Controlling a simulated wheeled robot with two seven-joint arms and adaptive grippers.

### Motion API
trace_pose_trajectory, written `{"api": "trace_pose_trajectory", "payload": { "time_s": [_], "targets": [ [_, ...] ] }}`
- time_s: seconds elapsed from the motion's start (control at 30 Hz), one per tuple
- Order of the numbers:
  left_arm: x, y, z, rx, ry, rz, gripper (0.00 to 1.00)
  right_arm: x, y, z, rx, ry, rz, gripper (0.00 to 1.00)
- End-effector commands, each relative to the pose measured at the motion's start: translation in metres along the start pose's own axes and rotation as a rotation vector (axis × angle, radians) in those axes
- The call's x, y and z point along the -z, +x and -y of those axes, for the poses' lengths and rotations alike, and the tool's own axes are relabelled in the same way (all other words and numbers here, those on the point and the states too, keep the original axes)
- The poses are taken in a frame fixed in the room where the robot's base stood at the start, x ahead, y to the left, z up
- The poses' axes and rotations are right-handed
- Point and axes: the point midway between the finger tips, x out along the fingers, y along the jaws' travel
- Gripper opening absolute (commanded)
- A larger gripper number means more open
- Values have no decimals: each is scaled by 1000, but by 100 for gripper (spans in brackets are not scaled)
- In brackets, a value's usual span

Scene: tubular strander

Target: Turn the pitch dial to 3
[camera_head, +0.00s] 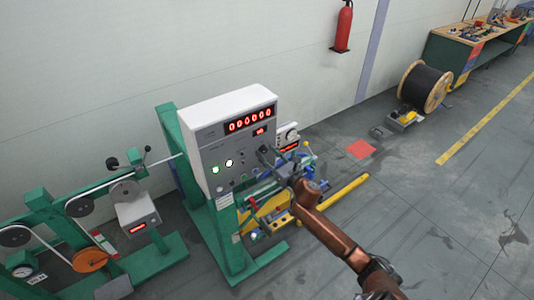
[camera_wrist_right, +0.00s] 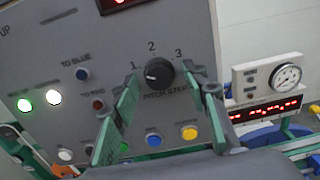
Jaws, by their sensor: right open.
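The pitch dial (camera_wrist_right: 158,72) is a round black knob on the grey face of the control box (camera_head: 240,135), above the words PITCH STEP in the right wrist view. The numbers 1, 2 and 3 stand around it, from left to right. A pale mark on the knob sits at its left side, roughly towards the 1. My right gripper (camera_wrist_right: 162,77) is open, with one green-padded finger on each side of the dial; I cannot tell whether they touch it. In the head view my right gripper (camera_head: 270,157) hides the dial. My left gripper is not in view.
Blue (camera_wrist_right: 153,137) and yellow (camera_wrist_right: 189,132) buttons sit just below the dial. A red button (camera_wrist_right: 98,104) lies to its left, close to a finger. A white gauge box (camera_wrist_right: 268,78) stands to the right. Open floor (camera_head: 420,215) lies to the right of the machine.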

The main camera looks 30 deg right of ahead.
Motion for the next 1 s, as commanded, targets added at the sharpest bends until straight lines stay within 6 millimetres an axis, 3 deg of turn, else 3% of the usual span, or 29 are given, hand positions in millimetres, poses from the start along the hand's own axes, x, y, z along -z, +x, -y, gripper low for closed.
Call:
{"api": "trace_pose_trajectory", "payload": {
  "time_s": [0.17,0.73,1.0],
  "targets": [
    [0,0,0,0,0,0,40,0,0,0,0,0,0,40],
    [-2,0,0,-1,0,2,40,0,-1,0,1,0,0,1],
    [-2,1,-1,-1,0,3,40,0,-1,1,1,24,0,0]
  ]
}}
